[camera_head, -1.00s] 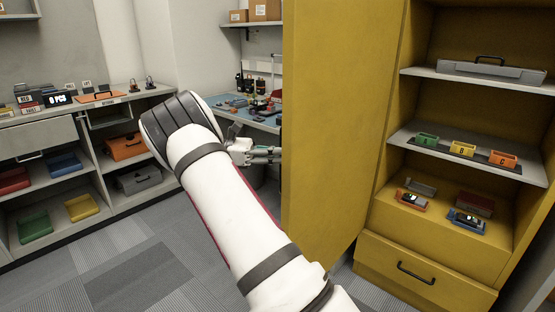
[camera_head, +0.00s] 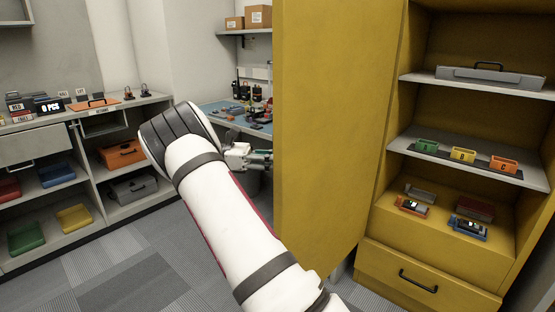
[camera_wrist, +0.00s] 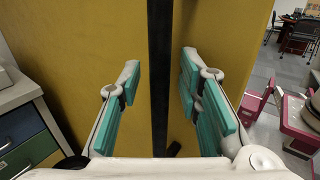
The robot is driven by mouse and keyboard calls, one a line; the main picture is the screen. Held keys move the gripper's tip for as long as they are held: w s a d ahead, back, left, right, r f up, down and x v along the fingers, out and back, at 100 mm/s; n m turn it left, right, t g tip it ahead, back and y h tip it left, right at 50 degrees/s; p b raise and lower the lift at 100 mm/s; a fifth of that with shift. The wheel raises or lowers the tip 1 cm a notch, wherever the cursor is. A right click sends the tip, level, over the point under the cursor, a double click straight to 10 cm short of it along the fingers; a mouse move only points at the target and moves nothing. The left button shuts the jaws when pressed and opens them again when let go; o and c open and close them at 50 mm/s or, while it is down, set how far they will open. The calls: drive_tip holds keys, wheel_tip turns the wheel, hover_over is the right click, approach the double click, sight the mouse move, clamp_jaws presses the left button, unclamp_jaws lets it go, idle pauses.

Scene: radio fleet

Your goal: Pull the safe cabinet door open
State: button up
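The yellow safe cabinet door (camera_head: 325,130) stands wide open in the head view, swung out to the left of the cabinet body (camera_head: 395,205). My gripper (camera_head: 263,159) is at the far side of the door's free edge, its fingertips partly hidden by the door. In the wrist view the door's yellow face (camera_wrist: 85,60) fills most of the picture. A long black vertical handle (camera_wrist: 160,80) runs between the two teal-padded fingers of my gripper (camera_wrist: 158,85). The fingers are spread on either side of the handle, with gaps visible.
The open cabinet shows shelves with a grey case (camera_head: 490,77), small coloured bins (camera_head: 463,154) and a closed lower drawer (camera_head: 425,280). A grey shelf unit (camera_head: 95,165) with bins stands at left. A blue-topped workbench (camera_head: 235,115) is behind my gripper. Carpeted floor is clear at lower left.

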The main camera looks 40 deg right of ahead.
drive_tip(key=v, duration=0.7)
drive_tip(key=shift+w+a, duration=0.2)
drive_tip(key=shift+a, duration=0.05)
idle(0.3)
